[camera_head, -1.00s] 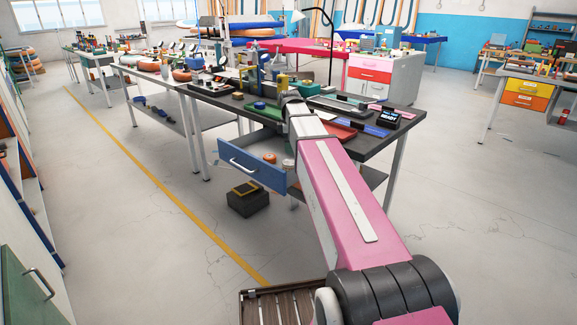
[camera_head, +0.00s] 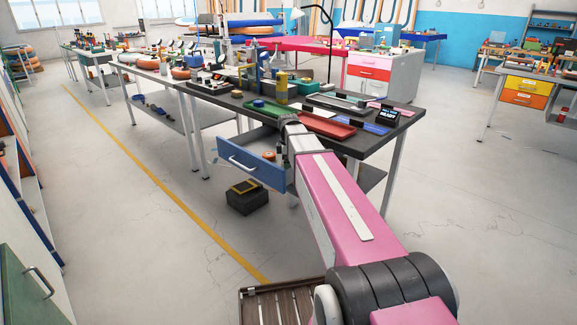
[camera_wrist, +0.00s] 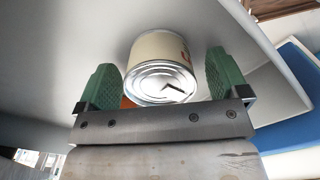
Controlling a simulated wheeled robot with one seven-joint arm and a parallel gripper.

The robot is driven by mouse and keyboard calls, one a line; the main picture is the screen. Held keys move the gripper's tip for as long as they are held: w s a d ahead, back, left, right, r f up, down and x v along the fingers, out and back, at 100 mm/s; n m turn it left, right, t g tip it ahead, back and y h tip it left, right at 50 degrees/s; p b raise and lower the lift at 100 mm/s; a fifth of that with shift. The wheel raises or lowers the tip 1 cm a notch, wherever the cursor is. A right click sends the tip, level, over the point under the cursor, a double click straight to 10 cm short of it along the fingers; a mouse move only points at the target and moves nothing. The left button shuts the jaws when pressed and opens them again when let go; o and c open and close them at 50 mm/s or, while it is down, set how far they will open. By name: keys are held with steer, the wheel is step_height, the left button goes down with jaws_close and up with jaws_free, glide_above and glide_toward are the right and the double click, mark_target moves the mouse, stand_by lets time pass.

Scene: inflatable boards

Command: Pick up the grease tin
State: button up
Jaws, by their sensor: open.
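The grease tin (camera_wrist: 160,68) is a short cylinder with a cream label and a bare metal end, seen in the wrist view. My gripper (camera_wrist: 162,62) is open, with one green finger pad on each side of the tin. Small gaps seem to show between the pads and the tin, so I cannot see a grip on it. The tin is inside the open blue-fronted drawer (camera_head: 250,166) under the dark workbench. In the head view my arm hides the tin and most of my gripper.
An orange round thing (camera_head: 268,156) lies in the drawer near my gripper. The workbench top (camera_head: 352,146) above carries a red tray (camera_head: 328,124) and a green tray (camera_head: 264,114). A black box (camera_head: 247,199) stands on the floor below the drawer. Floor to the left is open.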

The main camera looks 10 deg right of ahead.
steer(key=c, duration=1)
steer(key=shift+c, duration=0.2)
steer(key=shift+r, duration=0.1)
